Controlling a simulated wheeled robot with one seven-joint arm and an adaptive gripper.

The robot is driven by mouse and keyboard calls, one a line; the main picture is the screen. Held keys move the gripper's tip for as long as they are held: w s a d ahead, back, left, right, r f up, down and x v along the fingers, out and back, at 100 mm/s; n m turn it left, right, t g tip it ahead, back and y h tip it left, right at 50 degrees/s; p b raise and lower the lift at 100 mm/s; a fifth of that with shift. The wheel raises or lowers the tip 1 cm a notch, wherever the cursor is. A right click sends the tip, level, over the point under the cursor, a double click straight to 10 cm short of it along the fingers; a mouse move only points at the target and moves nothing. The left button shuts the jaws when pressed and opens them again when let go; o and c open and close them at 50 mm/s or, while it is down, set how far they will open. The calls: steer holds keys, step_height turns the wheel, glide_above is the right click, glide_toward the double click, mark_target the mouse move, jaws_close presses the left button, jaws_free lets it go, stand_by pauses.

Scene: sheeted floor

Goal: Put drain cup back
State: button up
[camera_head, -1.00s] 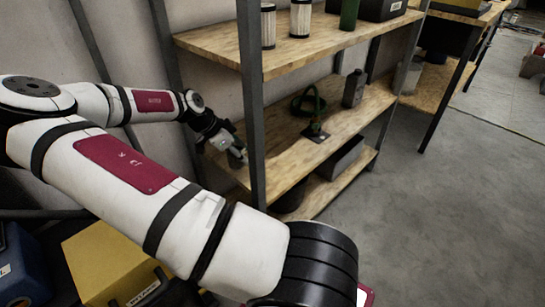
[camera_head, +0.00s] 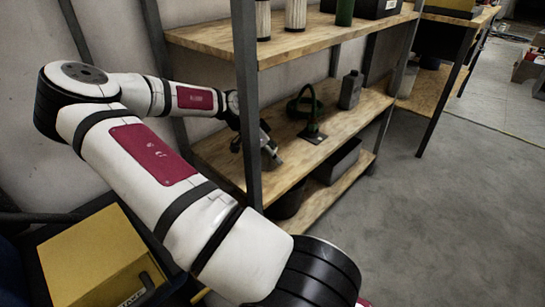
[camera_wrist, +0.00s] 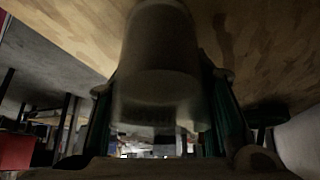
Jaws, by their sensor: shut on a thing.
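A dull grey, cup-like thing (camera_wrist: 160,75), which I take as the drain cup, fills the middle of the wrist view between my gripper's (camera_wrist: 165,112) two dark green fingers. My gripper is shut on it. In the camera_head view my gripper (camera_head: 270,150) is over the left end of the middle shelf (camera_head: 300,149), just right of the front post. The cup is small and dark there, and I cannot tell whether it touches the board. The post hides part of my wrist.
A green-handled stand on a dark base (camera_head: 312,132), a dark ring-like thing (camera_head: 297,108) and a grey bottle (camera_head: 351,90) stand farther right on the middle shelf. The grey front post (camera_head: 246,100) is close to my wrist. Pale cylinders (camera_head: 295,14) stand on the upper shelf.

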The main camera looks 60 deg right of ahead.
steer(key=shift+r, duration=0.1)
steer(key=shift+f, duration=0.2)
steer(key=o, duration=1.3)
steer(key=shift+r, duration=0.1)
steer(key=p+v, duration=0.5)
steer(key=v, duration=0.7)
steer(key=shift+r, duration=0.1)
